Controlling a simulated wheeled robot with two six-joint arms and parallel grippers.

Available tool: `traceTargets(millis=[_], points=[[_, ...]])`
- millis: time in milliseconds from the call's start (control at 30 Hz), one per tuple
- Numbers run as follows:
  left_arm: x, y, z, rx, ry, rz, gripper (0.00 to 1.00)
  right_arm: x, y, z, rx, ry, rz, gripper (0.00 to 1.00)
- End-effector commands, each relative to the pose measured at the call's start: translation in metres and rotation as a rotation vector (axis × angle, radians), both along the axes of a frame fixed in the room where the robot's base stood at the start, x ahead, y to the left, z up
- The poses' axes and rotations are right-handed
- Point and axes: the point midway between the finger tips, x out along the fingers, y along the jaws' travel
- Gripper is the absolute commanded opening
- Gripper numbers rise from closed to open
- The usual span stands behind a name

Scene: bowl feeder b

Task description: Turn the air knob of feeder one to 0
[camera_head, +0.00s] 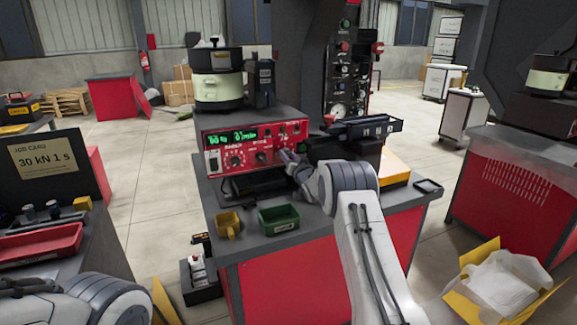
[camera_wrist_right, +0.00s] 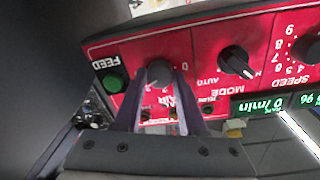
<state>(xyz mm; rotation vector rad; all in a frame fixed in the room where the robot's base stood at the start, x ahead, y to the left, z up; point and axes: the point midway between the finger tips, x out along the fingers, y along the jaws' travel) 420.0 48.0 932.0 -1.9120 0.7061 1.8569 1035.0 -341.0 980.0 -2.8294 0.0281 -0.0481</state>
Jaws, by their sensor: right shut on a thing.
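The red control panel (camera_head: 222,139) of the feeder sits on the front of a grey housing, with a lit green display and black knobs. In the right wrist view the panel appears upside down. My right gripper (camera_head: 288,158) is at the panel's right end. In the wrist view its two fingers (camera_wrist_right: 160,80) are shut on the dark round air knob (camera_wrist_right: 159,69), one on each side. The fingers cover part of the scale, so the knob's exact setting cannot be read. My left arm shows at the lower left, without visible fingertips.
A green button (camera_wrist_right: 113,81) and the mode knob (camera_wrist_right: 236,62) flank the air knob closely. A feeder bowl (camera_head: 219,90) stands on the housing.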

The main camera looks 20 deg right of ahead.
Motion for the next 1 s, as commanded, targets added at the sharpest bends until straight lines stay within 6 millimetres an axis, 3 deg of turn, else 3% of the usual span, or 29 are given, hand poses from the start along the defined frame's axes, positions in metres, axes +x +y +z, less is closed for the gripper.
traceTargets(millis=[33, 300, 1000], points=[[0.000, 0.000, -0.013, 0.000, 0.000, 0.000, 0.50, 0.000, -0.001, -0.006, -0.046, -0.004, -0.001, 0.00], [0.000, 0.000, -0.044, 0.000, 0.000, 0.000, 0.50, 0.000, -0.001, -0.005, -0.302, -0.013, -0.002, 0.00], [0.000, 0.000, -0.109, 0.000, 0.000, 0.000, 0.50, 0.000, -0.001, -0.004, -0.967, -0.034, -0.003, 0.00]])
